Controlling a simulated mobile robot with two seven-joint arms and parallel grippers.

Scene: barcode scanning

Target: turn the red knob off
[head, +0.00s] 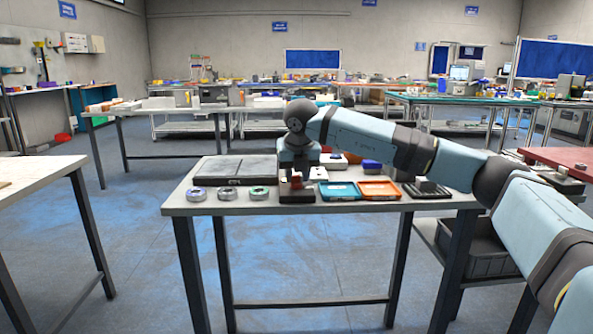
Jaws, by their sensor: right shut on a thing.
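The red knob (296,182) is a small red piece on a dark block (297,196) at the front middle of the grey table. My right arm reaches in from the right, and its wrist points down over the block. My right gripper (296,174) is shut on the red knob; its fingers are small and partly dark against the block. The knob's turn position is too small to read. My left gripper is not in view.
Several round grey pieces (228,193) lie left of the block, before a flat black case (236,170). A teal tray (339,191) and an orange tray (379,189) lie to the right. A black holder (427,189) is near the right edge.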

